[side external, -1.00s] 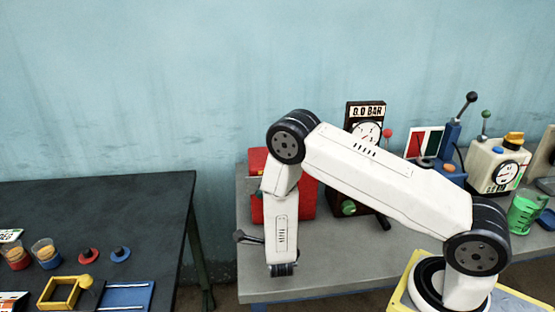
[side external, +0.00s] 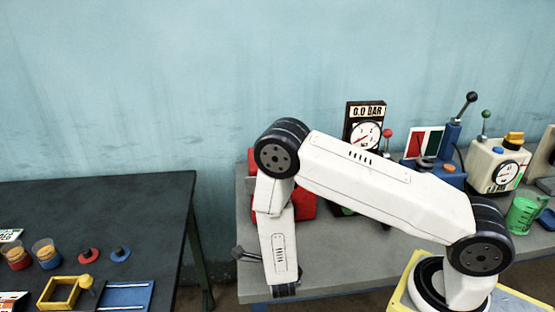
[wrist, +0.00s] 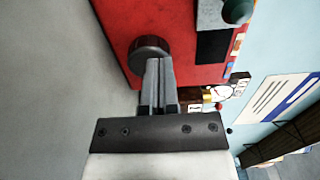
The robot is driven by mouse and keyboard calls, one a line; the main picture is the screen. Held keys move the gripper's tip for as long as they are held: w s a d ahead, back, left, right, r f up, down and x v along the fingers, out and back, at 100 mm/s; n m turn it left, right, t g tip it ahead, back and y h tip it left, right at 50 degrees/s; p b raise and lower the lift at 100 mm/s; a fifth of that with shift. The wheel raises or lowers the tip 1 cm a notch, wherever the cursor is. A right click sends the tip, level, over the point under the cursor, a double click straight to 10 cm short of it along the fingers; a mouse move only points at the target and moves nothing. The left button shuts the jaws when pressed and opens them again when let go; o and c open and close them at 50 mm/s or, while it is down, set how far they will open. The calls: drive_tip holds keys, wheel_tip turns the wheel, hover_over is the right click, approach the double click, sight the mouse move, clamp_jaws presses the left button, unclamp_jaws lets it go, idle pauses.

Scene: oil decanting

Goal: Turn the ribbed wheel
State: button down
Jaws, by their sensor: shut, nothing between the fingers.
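The ribbed wheel (wrist: 149,49) is a dark round knob on the front of a red box (wrist: 168,20), at the upper middle of the wrist view. My gripper (wrist: 158,64) has its two grey fingers together with nothing between them. The fingertips overlap the wheel's lower edge in the picture; I cannot tell whether they touch it. In the side view the red box (side external: 302,208) is mostly behind my arm, and the wheel and my fingers are hidden.
A gauge reading 0.0 BAR (side external: 366,130) stands behind my arm. A dark lever (side external: 245,255) sticks out left of my wrist. A black table (side external: 150,200) stands left.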

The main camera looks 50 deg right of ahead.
drive_tip(key=shift+s+a, duration=0.15)
drive_tip(key=shift+a, duration=0.05)
drive_tip(key=shift+s+a+f, duration=0.15)
drive_tip(key=shift+a+f, duration=0.05)
drive_tip(key=shift+f, duration=0.65)
drive_tip(key=shift+s+a+f, duration=0.15)
drive_tip(key=shift+a+f, duration=0.05)
drive_tip(key=shift+f, duration=0.6)
drive_tip(key=shift+x, duration=3.5)
drive_tip(key=shift+s+d+r, duration=0.1)
drive_tip(key=shift+s+d, duration=0.15)
drive_tip(key=shift+d, duration=0.05)
